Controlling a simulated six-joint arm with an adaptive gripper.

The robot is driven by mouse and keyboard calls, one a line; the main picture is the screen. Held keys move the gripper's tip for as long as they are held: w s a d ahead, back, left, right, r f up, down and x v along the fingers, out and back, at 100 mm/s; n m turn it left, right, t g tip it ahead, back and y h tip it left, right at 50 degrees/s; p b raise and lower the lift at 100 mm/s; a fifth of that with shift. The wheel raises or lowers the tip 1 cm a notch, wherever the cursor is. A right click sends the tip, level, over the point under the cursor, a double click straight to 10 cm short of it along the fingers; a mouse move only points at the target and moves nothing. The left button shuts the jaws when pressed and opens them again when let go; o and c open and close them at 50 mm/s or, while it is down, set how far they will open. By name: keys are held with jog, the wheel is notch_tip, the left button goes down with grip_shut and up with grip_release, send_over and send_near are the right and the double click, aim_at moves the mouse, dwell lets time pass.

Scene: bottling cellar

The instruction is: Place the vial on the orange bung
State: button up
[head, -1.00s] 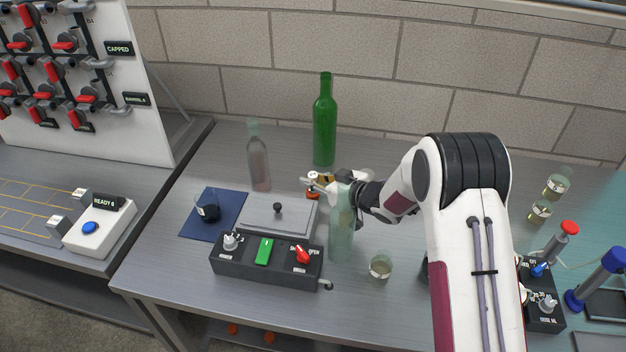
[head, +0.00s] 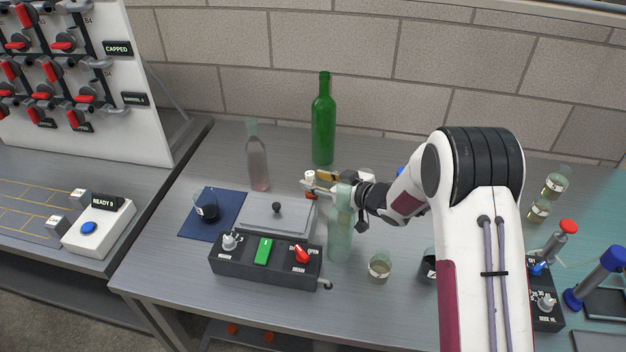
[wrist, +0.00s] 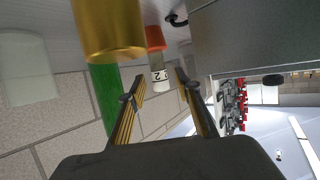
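The vial (head: 310,176), small and white-topped, stands upright on the orange bung (head: 311,194), just behind the grey lidded box. In the wrist view, which is upside down, the vial (wrist: 159,77) bears a "2" label, and its other end meets the orange bung (wrist: 154,38). My gripper (wrist: 158,80) is open; its gold-padded fingers are apart, with the vial in line between them, past the tips. In the head view my gripper (head: 314,186) is just right of the vial, partly behind a pale clear bottle (head: 340,232). Exact finger clearance is hard to tell.
A green bottle (head: 323,125) and a pinkish clear bottle (head: 257,163) stand behind. A gold cylinder (wrist: 107,25) is close in the wrist view. The control box (head: 225,262), grey lid (head: 255,212) and a glass (head: 379,268) are in front.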

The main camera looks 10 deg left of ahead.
jog(key=v, duration=0.9)
jog(key=shift+s+d+r, duration=0.1)
jog(key=shift+s+d, duration=0.2)
dwell(0.6)
jog(key=shift+w+d+r, duration=0.25)
jog(key=shift+d+r, duration=0.1)
jog(key=shift+r, duration=0.1)
jog(key=s+d+r+m+t+h, duration=0.2)
jog(key=d+r+m+t+h, duration=0.45)
jog(key=d+r, duration=0.85)
jog(key=s+d+r+m+g+h, duration=0.25)
jog(key=s+d+g+h, duration=0.25)
jog(key=s+d, duration=0.5)
jog(key=s+a+f+m+g, duration=0.1)
jog(key=s+a+g, duration=0.1)
jog(key=s, duration=2.4)
jog(key=shift+s+a+f+m+g+y, duration=0.2)
jog(key=shift+s+a+m+g+y, duration=0.15)
jog(key=shift+g, duration=0.5)
